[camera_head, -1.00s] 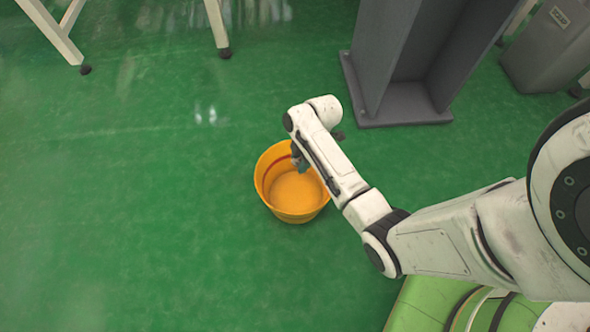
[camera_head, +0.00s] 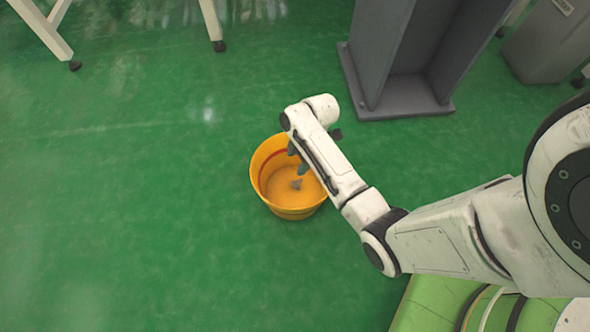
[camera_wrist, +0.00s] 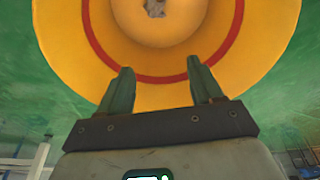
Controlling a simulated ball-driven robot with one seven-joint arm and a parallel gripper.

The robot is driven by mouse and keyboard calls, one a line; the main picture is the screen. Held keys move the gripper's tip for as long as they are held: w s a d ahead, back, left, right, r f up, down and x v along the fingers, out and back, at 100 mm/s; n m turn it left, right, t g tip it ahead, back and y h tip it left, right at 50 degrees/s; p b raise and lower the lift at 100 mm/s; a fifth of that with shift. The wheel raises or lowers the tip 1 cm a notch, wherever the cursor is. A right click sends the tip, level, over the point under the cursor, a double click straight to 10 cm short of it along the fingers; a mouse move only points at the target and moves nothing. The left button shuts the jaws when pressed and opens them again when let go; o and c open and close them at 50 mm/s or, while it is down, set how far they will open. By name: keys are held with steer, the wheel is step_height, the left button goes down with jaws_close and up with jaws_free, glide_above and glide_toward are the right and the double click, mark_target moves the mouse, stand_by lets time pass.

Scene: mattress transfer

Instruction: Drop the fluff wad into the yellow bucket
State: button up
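The yellow bucket (camera_head: 266,190) stands upright on the green floor in the head view, left of my arm. Its inside with a red ring fills the top of the wrist view (camera_wrist: 70,50). The fluff wad (camera_head: 296,184), small and grey, is inside the bucket; in the wrist view it shows at the top edge (camera_wrist: 155,8), apart from the fingers. My gripper (camera_wrist: 155,78) is open and empty, with its two dark green fingers spread over the bucket. In the head view my gripper (camera_head: 297,160) is partly hidden by my arm.
A grey open-fronted cabinet (camera_head: 402,95) stands behind the bucket to the right. A grey bin (camera_head: 545,45) is at the far right. White table legs (camera_head: 212,22) stand at the back left. The green floor left of the bucket is clear.

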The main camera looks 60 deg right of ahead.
steer(key=shift+o, duration=0.7)
steer(key=p+v, duration=0.5)
steer(key=v, duration=0.5)
steer(key=shift+d+r+p, duration=0.15)
steer(key=shift+r+p, duration=0.2)
steer(key=shift+p, duration=0.05)
